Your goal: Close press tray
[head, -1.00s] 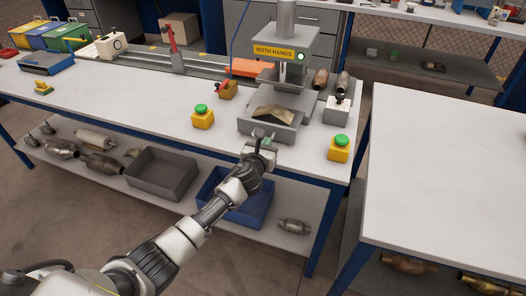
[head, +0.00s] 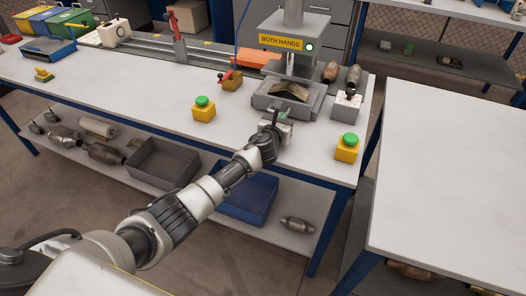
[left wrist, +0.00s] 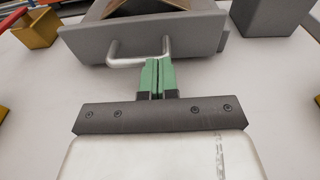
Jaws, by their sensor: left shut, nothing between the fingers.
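The grey press tray (head: 262,103) sits low in the press (head: 295,62) with a brownish folded piece (head: 290,91) lying in it. In the left wrist view the tray front (left wrist: 205,42) fills the top, with a metal U-shaped handle (left wrist: 125,63) on it. My left gripper (head: 279,118) is in front of the tray. Its green fingers (left wrist: 156,66) are shut together with nothing between them, and their tips overlap the handle. I cannot tell if they touch it. My right gripper is not in view.
Yellow boxes with green buttons stand left (head: 204,108) and right (head: 347,147) of the press. A small red-handled fixture (head: 231,80) is left of it, a grey block (head: 346,106) right. The front left of the bench (head: 130,95) is clear.

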